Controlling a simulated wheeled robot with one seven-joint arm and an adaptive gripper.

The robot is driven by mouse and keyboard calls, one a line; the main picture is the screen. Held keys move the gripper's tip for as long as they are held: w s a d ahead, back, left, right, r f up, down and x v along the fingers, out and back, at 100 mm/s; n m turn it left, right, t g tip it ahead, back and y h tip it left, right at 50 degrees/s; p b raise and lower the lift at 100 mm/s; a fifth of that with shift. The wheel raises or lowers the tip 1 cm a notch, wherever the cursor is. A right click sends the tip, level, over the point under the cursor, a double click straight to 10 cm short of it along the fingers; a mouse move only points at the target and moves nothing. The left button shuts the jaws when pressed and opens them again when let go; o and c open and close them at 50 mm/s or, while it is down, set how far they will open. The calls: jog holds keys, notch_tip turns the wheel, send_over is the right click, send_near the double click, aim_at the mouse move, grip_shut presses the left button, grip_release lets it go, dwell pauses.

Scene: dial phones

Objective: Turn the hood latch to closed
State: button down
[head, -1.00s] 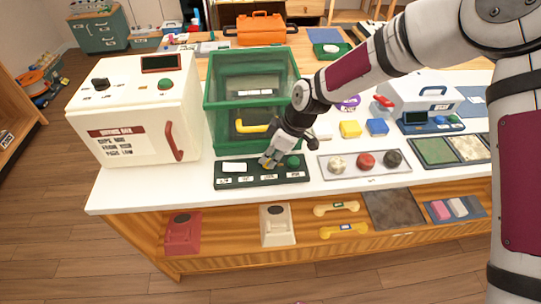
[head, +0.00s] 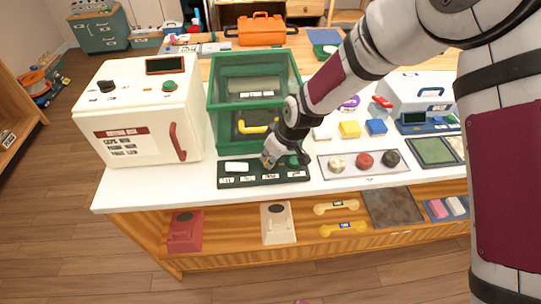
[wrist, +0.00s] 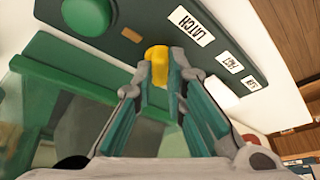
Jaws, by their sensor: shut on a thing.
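The dark control panel (head: 235,181) lies on the white counter in front of the green see-through hood (head: 254,63). In the wrist view, a yellow latch knob (wrist: 157,66) stands on the panel (wrist: 225,25) beside a white label reading LATCH (wrist: 191,25). My gripper (wrist: 163,72) has its fingertips on either side of the knob and is shut on it. In the head view my gripper (head: 269,161) is low over the panel and hides the knob. A round green button (wrist: 88,15) is on the panel near the knob. The knob's exact angle is hard to tell.
A white cabinet (head: 130,120) with a red handle stands left of the hood. Right of the panel is a tray (head: 345,172) with three round knobs. Yellow (head: 349,129) and blue (head: 376,127) blocks lie behind it. The counter's front strip is clear.

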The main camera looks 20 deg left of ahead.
jog(key=m, duration=0.1)
jog(key=m+t+p, duration=0.1)
jog(key=m+h+p, duration=0.1)
jog(key=shift+s+r+m, duration=0.1)
jog(key=shift+s+m, duration=0.15)
jog(key=shift+m, duration=0.05)
jog(key=m+p, duration=0.1)
jog(key=m+t+h+p, duration=0.1)
jog(key=m+p, duration=0.1)
jog(key=shift+s+a+m, duration=0.15)
jog(key=shift+m, duration=0.15)
jog(key=m+t+h+p, duration=0.1)
jog(key=m+p, duration=0.1)
jog(key=m, duration=0.1)
jog(key=shift+m+h+p, duration=0.35)
jog(key=shift+m+h, duration=0.05)
jog(key=shift+m, duration=0.7)
jog(key=shift+f, duration=0.2)
jog(key=c, duration=1.6)
grip_release()
jog(key=shift+o, duration=0.2)
jog(key=shift+a+r, duration=0.1)
